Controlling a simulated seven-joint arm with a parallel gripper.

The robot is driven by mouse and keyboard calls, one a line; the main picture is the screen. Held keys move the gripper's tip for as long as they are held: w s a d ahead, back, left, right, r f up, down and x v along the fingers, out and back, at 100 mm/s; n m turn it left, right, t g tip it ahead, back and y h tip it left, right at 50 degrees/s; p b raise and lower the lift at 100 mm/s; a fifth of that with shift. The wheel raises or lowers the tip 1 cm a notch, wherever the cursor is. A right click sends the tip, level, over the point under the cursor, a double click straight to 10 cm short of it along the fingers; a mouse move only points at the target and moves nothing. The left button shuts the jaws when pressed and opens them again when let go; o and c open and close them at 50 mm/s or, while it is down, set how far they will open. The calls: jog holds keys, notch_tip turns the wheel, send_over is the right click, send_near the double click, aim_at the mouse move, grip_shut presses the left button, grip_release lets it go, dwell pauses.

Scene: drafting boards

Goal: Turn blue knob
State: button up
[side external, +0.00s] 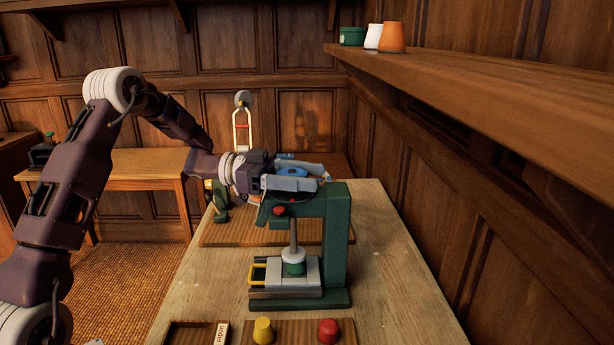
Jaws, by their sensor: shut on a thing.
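The blue knob (291,172) sits on top of a green press-like machine (338,235) on the workbench. My gripper (312,179) reaches in from the left, roughly level, with its fingers on either side of the knob. It is shut on the knob, and the near finger hides part of it. The knob's turned angle cannot be told from this view.
A drill (217,200) stands behind on a board. Yellow (263,330) and red (329,331) pieces are at the front. A wall shelf (480,85) overhangs the right.

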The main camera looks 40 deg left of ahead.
aim_at(277, 173)
jog(key=o, duration=1.4)
jog(key=shift+c, duration=0.2)
jog(key=v, duration=0.7)
jog(key=shift+r, duration=0.1)
